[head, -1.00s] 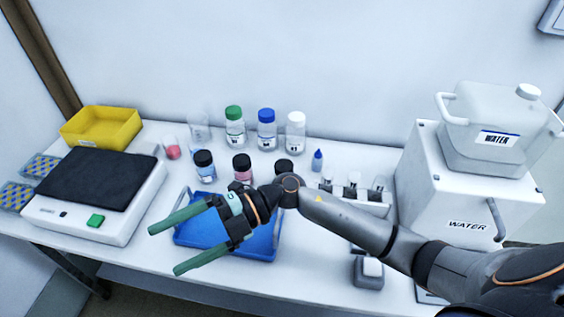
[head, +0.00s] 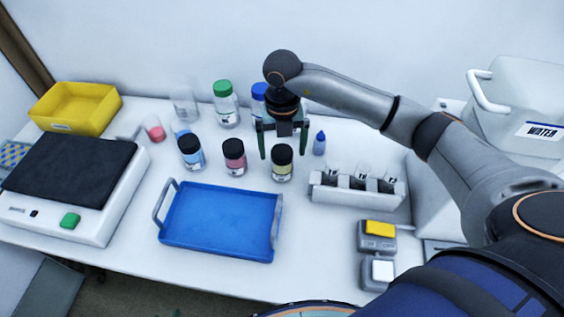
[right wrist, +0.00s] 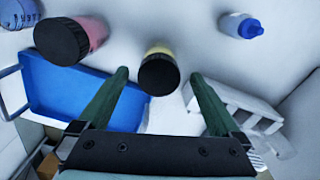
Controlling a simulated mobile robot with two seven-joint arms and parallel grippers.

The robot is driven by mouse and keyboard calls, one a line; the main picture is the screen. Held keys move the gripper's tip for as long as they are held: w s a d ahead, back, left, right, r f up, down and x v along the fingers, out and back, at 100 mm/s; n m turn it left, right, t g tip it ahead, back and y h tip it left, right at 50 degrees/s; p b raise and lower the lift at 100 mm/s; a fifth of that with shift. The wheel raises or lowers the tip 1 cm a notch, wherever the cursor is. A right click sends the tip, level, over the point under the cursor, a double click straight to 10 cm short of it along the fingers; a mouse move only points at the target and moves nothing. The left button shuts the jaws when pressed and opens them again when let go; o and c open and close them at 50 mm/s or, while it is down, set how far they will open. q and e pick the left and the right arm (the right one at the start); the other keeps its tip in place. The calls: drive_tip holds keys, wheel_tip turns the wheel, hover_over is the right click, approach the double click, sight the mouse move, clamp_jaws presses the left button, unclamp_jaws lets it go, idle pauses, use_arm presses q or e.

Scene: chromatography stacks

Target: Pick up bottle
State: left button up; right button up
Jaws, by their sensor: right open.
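A yellow bottle with a black cap (head: 282,173) stands upright at the right end of a row of three black-capped bottles. The others are a pink bottle (head: 234,160) and a blue bottle (head: 191,157). My right gripper (head: 283,153) is open and points down, its green fingers to either side of the yellow bottle's cap. In the right wrist view the yellow bottle (right wrist: 159,70) shows between the fingertips, with space on both sides. I cannot tell whether the fingers reach below its cap. My left gripper is not in view.
A blue tray (head: 215,248) lies in front of the bottles. A green-capped bottle (head: 226,108) and a blue-capped bottle (head: 259,92) stand behind. A small blue dropper bottle (head: 320,144) and a white rack (head: 360,198) stand to the right. A scale (head: 102,222) is at left.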

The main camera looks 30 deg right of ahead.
drive_tip(key=shift+f, duration=3.2)
drive_tip(key=shift+c, duration=0.2)
drive_tip(key=shift+w, duration=0.1)
drive_tip(key=c, duration=1.5)
